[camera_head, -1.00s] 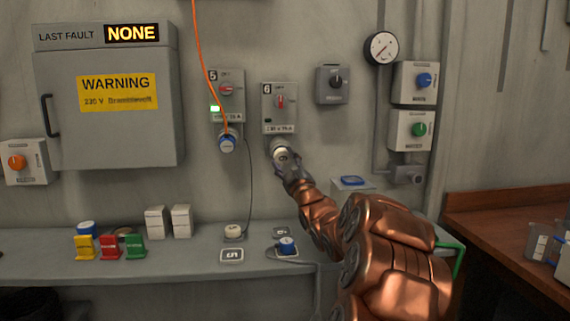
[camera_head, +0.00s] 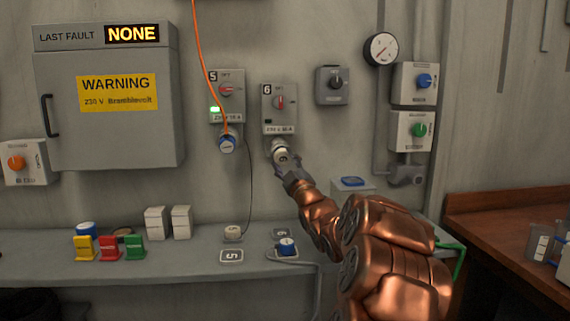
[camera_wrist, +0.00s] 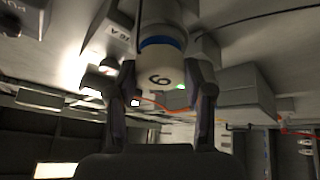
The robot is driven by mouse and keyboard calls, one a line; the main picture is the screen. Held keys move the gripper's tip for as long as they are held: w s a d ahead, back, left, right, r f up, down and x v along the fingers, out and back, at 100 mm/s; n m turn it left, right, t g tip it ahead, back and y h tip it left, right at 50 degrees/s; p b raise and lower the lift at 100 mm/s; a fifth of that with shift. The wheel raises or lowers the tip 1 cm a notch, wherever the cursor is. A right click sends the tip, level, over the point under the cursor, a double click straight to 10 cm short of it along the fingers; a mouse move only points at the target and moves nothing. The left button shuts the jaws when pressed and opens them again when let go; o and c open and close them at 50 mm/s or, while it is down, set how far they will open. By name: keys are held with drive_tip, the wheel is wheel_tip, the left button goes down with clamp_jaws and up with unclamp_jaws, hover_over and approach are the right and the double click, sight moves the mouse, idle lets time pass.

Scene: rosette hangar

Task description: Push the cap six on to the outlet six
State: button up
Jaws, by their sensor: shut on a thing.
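The white cap six (camera_wrist: 165,75), marked 6, is between the two fingers of my gripper (camera_wrist: 163,100), which is shut on it. The grey barrel of outlet six (camera_wrist: 168,12) is right behind the cap in the wrist view, with a blue ring between them. The cap looks roughly in line with the outlet; I cannot tell how far on it sits. In the head view the cap (camera_head: 282,156) is at the mouth of outlet six, under the wall box marked 6 (camera_head: 280,103). My gripper (camera_head: 287,166) and arm hide part of this meeting point.
A shelf (camera_head: 190,262) below holds a loose white cap (camera_head: 233,231), a blue connector (camera_head: 287,246) and coloured tags. A wooden bench (camera_head: 490,215) is at the right.

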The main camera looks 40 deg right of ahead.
drive_tip(key=shift+w+d, duration=0.3)
drive_tip(key=shift+w, duration=0.1)
idle(0.8)
drive_tip(key=o, duration=1.1)
drive_tip(key=shift+o, duration=0.2)
drive_tip(key=v, duration=1.2)
